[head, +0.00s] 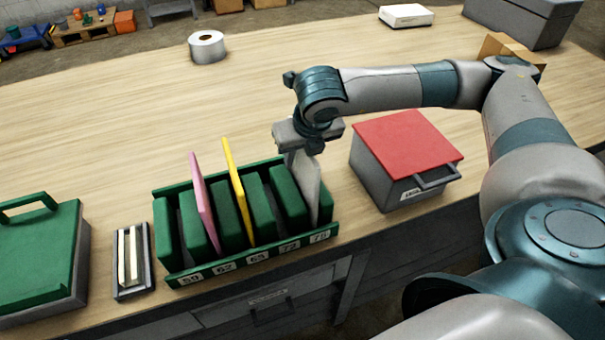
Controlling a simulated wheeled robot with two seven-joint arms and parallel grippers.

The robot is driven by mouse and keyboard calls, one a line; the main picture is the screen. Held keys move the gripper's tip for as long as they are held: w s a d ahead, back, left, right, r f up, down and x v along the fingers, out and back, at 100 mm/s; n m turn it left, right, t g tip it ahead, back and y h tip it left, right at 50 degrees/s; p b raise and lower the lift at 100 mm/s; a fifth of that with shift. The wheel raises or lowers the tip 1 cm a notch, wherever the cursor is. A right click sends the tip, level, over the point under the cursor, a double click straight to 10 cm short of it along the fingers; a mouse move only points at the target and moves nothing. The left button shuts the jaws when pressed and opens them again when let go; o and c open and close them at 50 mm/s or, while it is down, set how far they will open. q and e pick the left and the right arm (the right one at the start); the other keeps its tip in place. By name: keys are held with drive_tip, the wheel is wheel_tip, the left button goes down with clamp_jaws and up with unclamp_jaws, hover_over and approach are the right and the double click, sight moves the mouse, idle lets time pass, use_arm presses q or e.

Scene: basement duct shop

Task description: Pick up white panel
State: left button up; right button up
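The white panel (307,187) stands upright in the rightmost slot of a green slotted rack (250,262) on the workbench, above the label that seems to read 78. My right gripper (298,154) reaches down at the panel's top edge from above. Its fingers are small and partly hidden by the gripper body, so I cannot tell whether they are closed on the panel. A pink panel (203,205) and a yellow panel (237,190) stand in other slots of the rack, both taller than the green dividers. My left gripper is out of view.
A grey box with a red lid (408,140) stands right of the rack, below my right forearm. Left are a small dark tray (146,265) with pale strips and a green-lidded case (40,250). A tape roll (207,46) sits behind; the bench (110,110) between is clear.

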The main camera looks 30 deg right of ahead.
drive_tip(key=shift+f+b, duration=0.15)
drive_tip(key=shift+b, duration=0.15)
drive_tip(key=shift+s+d+f+b, duration=0.25)
drive_tip(key=shift+b, duration=0.35)
idle(0.4)
